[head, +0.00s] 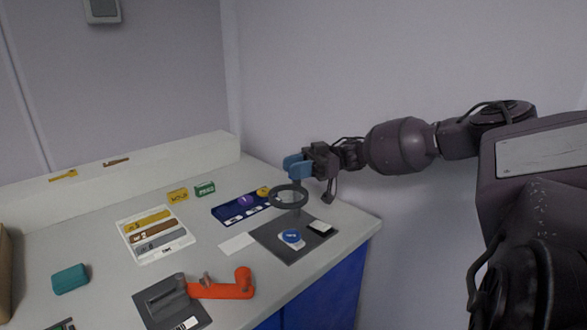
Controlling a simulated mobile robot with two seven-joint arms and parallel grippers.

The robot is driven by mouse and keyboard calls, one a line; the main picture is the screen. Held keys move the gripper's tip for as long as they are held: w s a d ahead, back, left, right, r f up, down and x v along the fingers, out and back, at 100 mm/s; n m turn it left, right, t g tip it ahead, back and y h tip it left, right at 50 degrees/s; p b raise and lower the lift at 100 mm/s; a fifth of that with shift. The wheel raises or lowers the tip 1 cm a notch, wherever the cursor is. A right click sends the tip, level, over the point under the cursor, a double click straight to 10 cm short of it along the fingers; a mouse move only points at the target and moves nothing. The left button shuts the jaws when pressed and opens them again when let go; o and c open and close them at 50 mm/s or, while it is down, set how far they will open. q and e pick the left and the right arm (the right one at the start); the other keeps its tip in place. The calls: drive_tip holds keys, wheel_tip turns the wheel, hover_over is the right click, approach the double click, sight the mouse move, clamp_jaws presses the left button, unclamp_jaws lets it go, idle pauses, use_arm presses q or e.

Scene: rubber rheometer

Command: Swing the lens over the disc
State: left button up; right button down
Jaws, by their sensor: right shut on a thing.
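The lens (288,189) is a dark ring-shaped magnifier raised on a stand at the right of the worktop. The disc (291,236) is a small blue round piece on a white patch on a dark grey mat (271,240), below and in front of the lens. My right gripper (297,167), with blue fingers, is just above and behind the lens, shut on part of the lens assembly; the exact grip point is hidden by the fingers. My left gripper is not in view.
A blue tray (228,213) lies left of the lens, with yellow and green blocks (204,189) behind it. An orange arm-like piece (222,290) sits at the front. A teal block (70,279) and a white card with strips (155,258) lie further left.

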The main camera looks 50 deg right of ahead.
drive_tip(key=c, duration=0.8)
unclamp_jaws()
drive_tip(key=shift+r, duration=0.5)
wheel_tip(320, 180, up, 19)
drive_tip(key=p, duration=0.3)
